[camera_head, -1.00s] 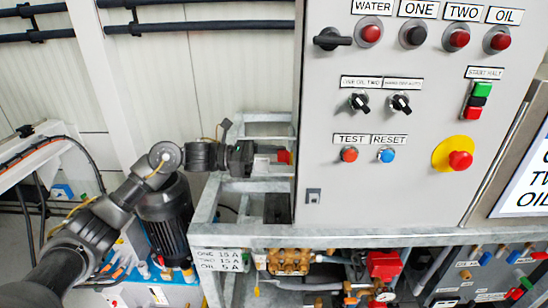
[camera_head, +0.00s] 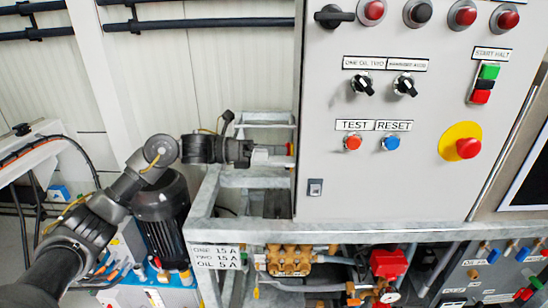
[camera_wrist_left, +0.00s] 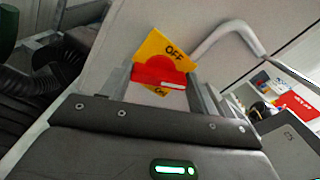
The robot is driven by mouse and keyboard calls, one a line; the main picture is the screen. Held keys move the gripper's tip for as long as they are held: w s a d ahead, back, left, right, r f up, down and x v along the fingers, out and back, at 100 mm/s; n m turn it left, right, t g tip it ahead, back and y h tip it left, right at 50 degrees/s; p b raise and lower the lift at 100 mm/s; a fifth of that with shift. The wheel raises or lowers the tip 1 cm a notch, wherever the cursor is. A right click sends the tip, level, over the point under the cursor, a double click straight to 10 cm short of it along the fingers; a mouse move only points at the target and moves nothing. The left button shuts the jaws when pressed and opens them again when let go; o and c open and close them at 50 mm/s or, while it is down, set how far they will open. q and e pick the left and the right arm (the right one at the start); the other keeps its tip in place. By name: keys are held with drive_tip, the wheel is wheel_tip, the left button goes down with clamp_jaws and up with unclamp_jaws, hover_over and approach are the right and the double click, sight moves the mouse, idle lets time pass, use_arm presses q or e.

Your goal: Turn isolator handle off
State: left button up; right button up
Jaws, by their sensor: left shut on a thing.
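The isolator handle (camera_wrist_left: 158,74) is red with a white stripe and sits on a yellow plate (camera_wrist_left: 172,46) marked OFF at the top and On below. In the left wrist view the plate looks tilted, and the handle lies across between the two fingers of my left gripper (camera_wrist_left: 157,86), which is shut on it. In the head view my left gripper (camera_head: 272,157) reaches the left side of the grey control cabinet (camera_head: 420,185); only a sliver of the red handle (camera_head: 291,149) shows there. My right gripper is not in view.
The cabinet front has selector switches (camera_head: 362,84), a red emergency stop (camera_head: 468,148) on yellow, and test and reset buttons. A galvanized frame (camera_head: 235,179) surrounds my gripper's reach below and behind. A black motor (camera_head: 160,212) stands close under my left arm.

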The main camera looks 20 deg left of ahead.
use_arm(q)
drive_tip(key=shift+w+f+n, duration=0.1)
drive_tip(key=shift+w+n, duration=0.05)
drive_tip(key=shift+n, duration=6.25)
drive_tip(key=shift+p, duration=0.3)
drive_tip(key=o, duration=1)
